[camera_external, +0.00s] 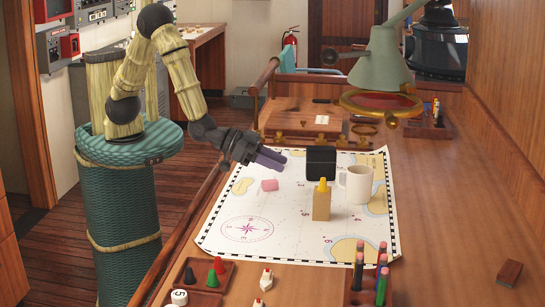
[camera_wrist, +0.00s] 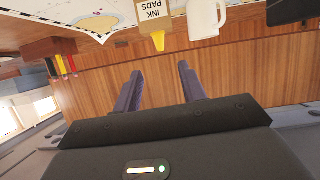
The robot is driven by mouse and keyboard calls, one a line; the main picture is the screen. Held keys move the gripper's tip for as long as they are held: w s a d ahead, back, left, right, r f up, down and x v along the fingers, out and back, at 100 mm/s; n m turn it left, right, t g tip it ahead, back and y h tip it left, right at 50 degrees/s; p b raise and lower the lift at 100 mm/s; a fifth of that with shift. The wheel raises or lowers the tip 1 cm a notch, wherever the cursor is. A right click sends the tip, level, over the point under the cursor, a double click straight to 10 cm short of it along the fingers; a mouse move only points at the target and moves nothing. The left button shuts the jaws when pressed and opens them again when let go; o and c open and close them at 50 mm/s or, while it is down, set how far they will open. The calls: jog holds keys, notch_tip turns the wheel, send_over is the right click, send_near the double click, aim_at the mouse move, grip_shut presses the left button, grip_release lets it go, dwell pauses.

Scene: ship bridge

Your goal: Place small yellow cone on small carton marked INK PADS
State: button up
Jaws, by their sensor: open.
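The small yellow cone (camera_external: 322,186) stands upright on top of the small tan carton (camera_external: 321,207) on the chart. In the wrist view, which is upside down, the carton (camera_wrist: 153,14) shows the words INK PADS and the cone (camera_wrist: 158,41) is on its end. My gripper (camera_external: 272,158) is above the chart, to the left of and behind the carton. Its two fingers (camera_wrist: 159,80) are apart with nothing between them, and they do not touch the cone or carton.
A white mug (camera_external: 357,184) stands close right of the carton, and a black block (camera_external: 321,163) stands behind it. The right of the desk is mostly clear.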

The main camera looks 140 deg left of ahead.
jog(key=s+d+m+g+h, duration=0.2)
jog(key=s+d+m+h, duration=0.5)
jog(key=d, duration=0.8)
jog(key=s+d+m+g+h, duration=0.1)
jog(key=s+d+g, duration=0.1)
jog(key=s, duration=0.7)
jog(key=s+d+m+g+h, duration=0.1)
jog(key=s+d+g, duration=0.2)
jog(key=s, duration=0.6)
jog(key=shift+d+r, duration=0.3)
jog(key=shift+d, duration=0.05)
